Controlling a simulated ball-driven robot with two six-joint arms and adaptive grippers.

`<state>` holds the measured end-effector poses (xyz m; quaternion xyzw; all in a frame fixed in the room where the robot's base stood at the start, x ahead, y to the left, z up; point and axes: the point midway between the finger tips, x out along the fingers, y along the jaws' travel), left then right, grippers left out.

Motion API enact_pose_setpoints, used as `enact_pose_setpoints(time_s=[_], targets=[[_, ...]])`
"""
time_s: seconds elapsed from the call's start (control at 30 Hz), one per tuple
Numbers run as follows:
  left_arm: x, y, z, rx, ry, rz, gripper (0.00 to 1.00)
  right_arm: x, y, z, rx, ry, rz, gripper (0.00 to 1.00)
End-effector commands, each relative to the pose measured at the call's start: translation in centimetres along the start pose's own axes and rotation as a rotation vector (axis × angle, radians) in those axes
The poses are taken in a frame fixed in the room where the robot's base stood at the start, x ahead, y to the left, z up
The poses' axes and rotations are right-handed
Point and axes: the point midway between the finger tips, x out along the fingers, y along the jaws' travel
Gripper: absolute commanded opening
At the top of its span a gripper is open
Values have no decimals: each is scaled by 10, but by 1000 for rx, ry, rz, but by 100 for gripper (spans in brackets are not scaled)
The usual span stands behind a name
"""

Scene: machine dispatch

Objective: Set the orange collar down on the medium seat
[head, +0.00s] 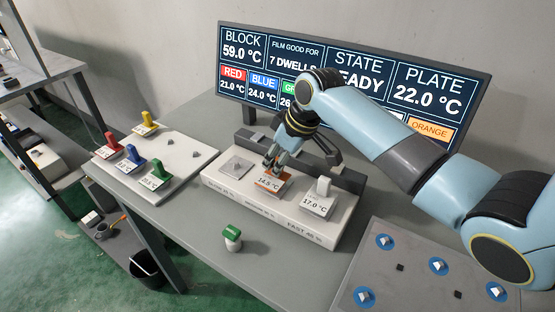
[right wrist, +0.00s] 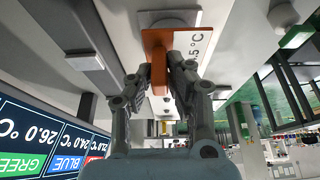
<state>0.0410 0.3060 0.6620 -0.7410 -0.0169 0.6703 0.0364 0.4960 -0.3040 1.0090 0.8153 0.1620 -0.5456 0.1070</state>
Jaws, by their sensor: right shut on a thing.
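The orange collar (head: 271,184) is at the middle place of the white block (head: 250,213), the place labelled medium, with a 14.5 °C label beside it. My right gripper (head: 271,164) comes down from above and is shut on the collar's upright part. In the right wrist view the orange collar (right wrist: 157,47) stands between the two fingers, with its flat plate beyond them. I cannot tell whether the collar touches the seat or hangs just above it. My left gripper is not in view.
A white piece with a 17.0 °C label (head: 318,200) stands on the fast place. The slow place (head: 237,167) is bare. A green-topped piece (head: 232,237) stands in front. A tray (head: 190,152) of coloured handles is left; a grey board (head: 400,268) with blue discs is right.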

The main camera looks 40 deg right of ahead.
Motion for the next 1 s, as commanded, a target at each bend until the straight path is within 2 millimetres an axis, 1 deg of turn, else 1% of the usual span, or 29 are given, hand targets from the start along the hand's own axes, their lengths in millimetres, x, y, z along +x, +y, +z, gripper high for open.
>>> enact_pose_setpoints(time_s=[0.03,0.23,0.47,0.57,0.67,1.0], targets=[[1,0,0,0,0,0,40,1,0,0,0,1,0,17],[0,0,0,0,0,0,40,0,0,0,0,0,0,43],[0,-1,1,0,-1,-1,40,0,0,0,0,-1,0,43],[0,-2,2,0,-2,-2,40,-4,0,0,0,0,1,43],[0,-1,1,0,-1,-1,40,-16,1,0,-2,1,2,43],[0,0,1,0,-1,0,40,-90,1,0,-3,0,4,43]])
